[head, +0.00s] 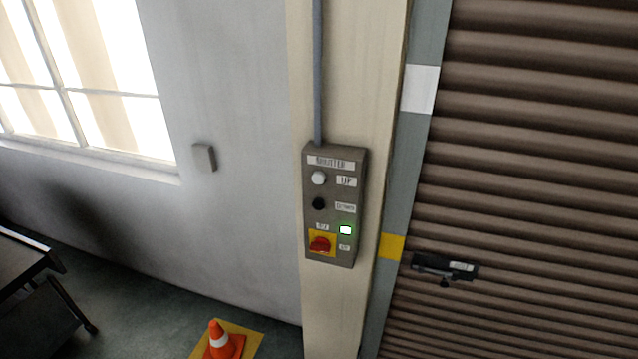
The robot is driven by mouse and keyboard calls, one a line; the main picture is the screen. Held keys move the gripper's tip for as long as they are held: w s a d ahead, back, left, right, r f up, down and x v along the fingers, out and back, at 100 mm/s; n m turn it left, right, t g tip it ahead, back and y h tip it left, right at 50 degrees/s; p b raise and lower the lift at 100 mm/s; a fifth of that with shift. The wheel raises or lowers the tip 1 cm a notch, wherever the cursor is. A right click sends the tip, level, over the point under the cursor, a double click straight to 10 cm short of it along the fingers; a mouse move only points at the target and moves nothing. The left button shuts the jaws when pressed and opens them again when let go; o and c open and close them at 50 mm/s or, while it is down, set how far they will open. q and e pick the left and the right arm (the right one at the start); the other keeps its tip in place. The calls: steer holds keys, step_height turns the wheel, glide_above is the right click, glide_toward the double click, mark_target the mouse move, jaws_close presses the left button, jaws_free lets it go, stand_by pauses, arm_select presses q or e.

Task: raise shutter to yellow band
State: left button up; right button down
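The brown slatted shutter (540,150) fills the right side of the head view. Its bottom edge is out of the picture. A yellow band (391,247) marks the grey guide rail (395,205) beside it, with a white band (419,89) higher up. The shutter control box (347,211) is on the cream pillar. Neither gripper is in view.
A dark latch or handle (445,267) is on the shutter near the yellow band. An orange cone (221,340) stands on a yellow floor patch at the bottom. A dark table (22,262) is at the left edge. The space before the box looks clear.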

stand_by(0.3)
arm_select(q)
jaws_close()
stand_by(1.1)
